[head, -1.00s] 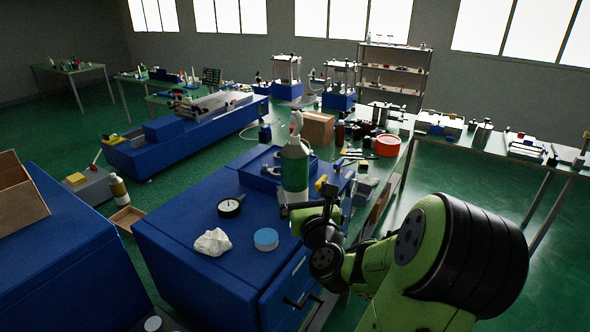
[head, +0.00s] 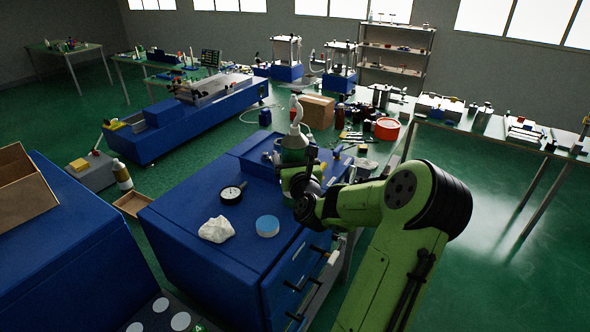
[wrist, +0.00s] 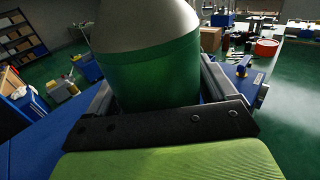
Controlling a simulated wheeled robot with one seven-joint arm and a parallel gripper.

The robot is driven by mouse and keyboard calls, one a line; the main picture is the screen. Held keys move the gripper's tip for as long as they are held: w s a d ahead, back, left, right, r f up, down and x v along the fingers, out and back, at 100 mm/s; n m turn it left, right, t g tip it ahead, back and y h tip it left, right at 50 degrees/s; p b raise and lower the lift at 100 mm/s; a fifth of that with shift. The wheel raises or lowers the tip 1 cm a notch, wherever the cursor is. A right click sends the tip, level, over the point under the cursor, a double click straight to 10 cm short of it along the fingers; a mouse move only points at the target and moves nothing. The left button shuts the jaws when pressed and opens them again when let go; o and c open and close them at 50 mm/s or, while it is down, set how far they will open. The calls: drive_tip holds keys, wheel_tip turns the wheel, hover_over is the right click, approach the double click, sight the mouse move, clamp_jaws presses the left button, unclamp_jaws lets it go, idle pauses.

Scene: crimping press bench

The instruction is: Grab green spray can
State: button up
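In the wrist view the can's green body (wrist: 152,75) fills the space between the two dark fingers of my gripper (wrist: 155,88), one on each side. The fingers look spread around the can, with a narrow gap at the right; contact at the left is unclear. The can's base is hidden.
On the blue cabinet (head: 185,218) are a round dial gauge (head: 232,193), a crumpled white cloth (head: 216,230) and a blue-topped round tin (head: 267,226). A blue tray (head: 256,150) lies beside the can. A cardboard box (head: 317,111) and red ring-shaped item (head: 387,129) stand behind.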

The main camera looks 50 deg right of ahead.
drive_tip(key=c, duration=0.9)
